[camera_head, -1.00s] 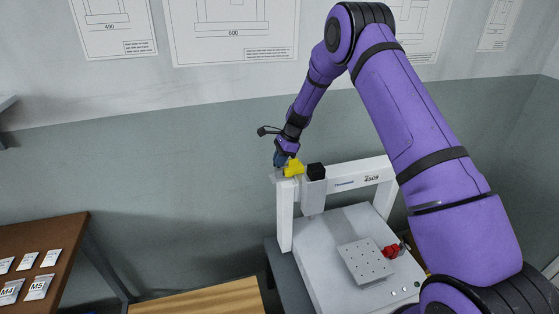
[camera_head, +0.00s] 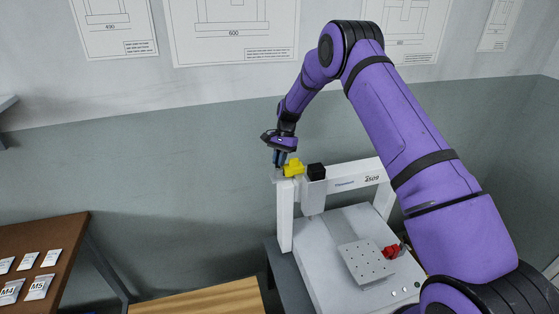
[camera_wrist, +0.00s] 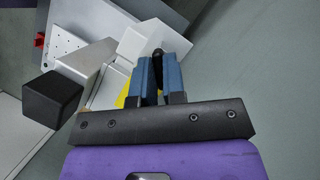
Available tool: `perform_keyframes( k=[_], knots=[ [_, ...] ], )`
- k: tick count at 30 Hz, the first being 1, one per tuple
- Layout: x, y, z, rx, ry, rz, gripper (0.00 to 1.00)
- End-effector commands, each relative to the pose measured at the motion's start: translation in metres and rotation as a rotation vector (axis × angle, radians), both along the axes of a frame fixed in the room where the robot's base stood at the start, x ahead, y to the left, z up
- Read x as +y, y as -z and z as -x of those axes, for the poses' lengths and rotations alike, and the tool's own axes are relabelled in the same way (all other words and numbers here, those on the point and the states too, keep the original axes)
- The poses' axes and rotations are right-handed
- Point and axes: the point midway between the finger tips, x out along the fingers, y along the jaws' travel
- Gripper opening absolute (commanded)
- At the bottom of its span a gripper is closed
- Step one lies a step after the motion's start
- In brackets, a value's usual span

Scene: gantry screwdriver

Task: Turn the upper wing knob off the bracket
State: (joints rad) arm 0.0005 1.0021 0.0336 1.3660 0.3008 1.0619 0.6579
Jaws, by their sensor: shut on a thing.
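My gripper (camera_head: 280,158) points down at the top left corner of the white gantry (camera_head: 286,215), beside a yellow part (camera_head: 293,167). In the wrist view, its two blue fingers (camera_wrist: 159,78) are close together on the upper wing knob (camera_wrist: 158,53), a small dark piece showing between the tips. The fingers hide most of the knob. A pale bracket (camera_wrist: 150,38) lies right by the tips. I cannot tell how far the knob sits on its thread.
A black block (camera_head: 316,171) stands on the gantry just right of the yellow part. A perforated plate (camera_head: 364,262) and a red part (camera_head: 391,251) lie lower on the machine. A brown table (camera_head: 40,235) with labelled packets is at left. The space left of the gantry is clear.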

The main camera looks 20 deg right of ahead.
Motion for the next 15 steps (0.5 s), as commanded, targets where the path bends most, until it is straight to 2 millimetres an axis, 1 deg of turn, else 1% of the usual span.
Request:
perform_keyframes(
  k=[15],
  knots=[
    [0.0015,0.0001,-0.0016,-0.002,-0.484,0.001,0.0]
  ],
)
